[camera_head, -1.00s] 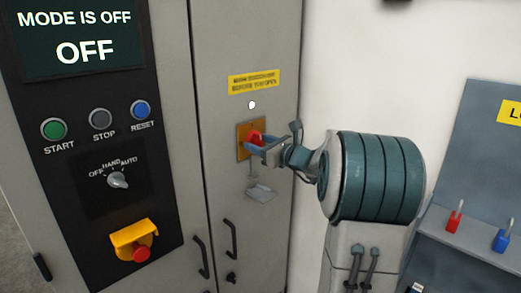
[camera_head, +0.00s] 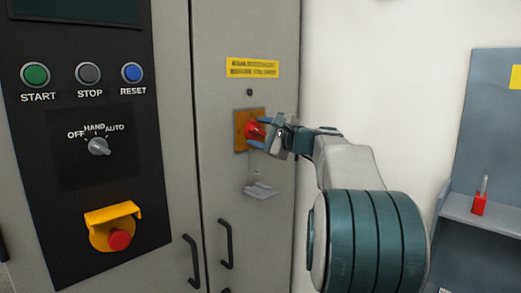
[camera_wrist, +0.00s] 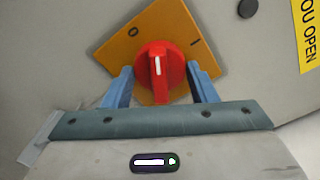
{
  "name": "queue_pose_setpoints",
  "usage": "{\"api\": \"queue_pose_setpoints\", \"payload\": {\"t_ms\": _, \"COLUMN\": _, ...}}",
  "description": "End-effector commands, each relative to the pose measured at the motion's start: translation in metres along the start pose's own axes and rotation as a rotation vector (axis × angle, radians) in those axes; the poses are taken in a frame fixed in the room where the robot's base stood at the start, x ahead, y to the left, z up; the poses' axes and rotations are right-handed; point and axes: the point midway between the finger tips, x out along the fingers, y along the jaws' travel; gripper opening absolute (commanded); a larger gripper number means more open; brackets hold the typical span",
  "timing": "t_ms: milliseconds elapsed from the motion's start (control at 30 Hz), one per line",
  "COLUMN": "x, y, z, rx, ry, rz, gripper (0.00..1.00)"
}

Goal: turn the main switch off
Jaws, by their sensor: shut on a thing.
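The main switch is a red knob (camera_head: 254,131) on a square orange plate (camera_head: 241,132) on the right cabinet door. My gripper (camera_wrist: 162,86) has one blue finger on each side of the knob and is shut on it. The I is to the upper right. In the head view, my gripper (camera_head: 262,134) comes in from the right and partly covers the knob.
A small round lamp (camera_head: 249,92) above the plate is dark. A yellow label (camera_head: 252,68) is above it. A grey hanging piece (camera_head: 259,190) is below the switch. Door handles (camera_head: 225,243) stick out lower down. A yellow-guarded red button (camera_head: 119,239) is on the left panel.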

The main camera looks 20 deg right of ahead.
Motion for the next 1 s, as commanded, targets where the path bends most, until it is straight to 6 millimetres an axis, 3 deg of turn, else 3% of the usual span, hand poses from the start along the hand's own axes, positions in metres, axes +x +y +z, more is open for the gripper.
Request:
{"api": "queue_pose_setpoints", "payload": {"t_ms": 500, "x": 0.0002, "y": 0.0016, "z": -0.0009, "rx": -0.41, "ry": -0.002, "rz": -0.001, "gripper": 0.29}}
{"api": "queue_pose_setpoints", "payload": {"t_ms": 1000, "x": 0.0002, "y": -0.0012, "z": 0.0004, "rx": -0.536, "ry": -0.001, "rz": 0.001, "gripper": 0.29}}
